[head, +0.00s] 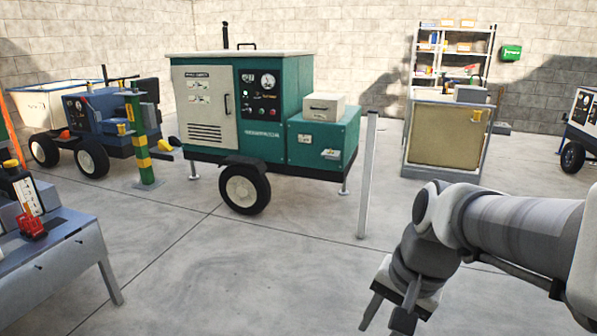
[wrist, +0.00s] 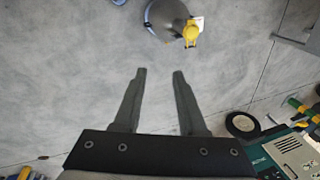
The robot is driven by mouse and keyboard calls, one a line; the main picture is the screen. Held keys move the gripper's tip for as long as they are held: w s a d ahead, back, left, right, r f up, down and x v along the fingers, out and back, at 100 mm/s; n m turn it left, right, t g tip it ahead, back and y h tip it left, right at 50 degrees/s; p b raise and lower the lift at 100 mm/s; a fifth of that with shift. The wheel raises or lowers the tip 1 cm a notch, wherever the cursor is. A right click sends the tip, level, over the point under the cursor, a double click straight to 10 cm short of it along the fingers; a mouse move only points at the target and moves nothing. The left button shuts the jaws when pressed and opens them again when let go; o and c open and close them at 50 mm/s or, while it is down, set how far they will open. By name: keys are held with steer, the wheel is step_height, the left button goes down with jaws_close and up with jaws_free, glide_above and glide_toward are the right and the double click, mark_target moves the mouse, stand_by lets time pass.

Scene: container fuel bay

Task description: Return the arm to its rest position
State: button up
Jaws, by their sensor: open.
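My arm (head: 510,232) reaches in from the right edge of the head view and bends down at the wrist. My gripper (head: 386,316) points down at the bottom of the head view, over the concrete floor. In the wrist view my gripper (wrist: 159,73) shows two dark fingers standing apart, with only bare floor between them. It is open and holds nothing. No object touches the fingers.
A green generator cart (head: 248,115) stands mid-view, with a grey post (head: 368,175) at its right. A grey table (head: 50,255) is at left. A tan-panelled cabinet (head: 446,135) stands back right. In the wrist view, a grey rounded object with a yellow part (wrist: 190,32) lies beyond the fingertips.

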steer(key=s+d+r+n+t+h, duration=0.2)
steer(key=s+r+n+t, duration=0.25)
steer(key=s+n, duration=0.2)
step_height(320, 180, up, 23)
steer(key=p, duration=2.2)
steer(key=shift+w+a+f+g, duration=0.2)
steer(key=shift+w+g, duration=0.1)
steer(key=shift+g, duration=0.05)
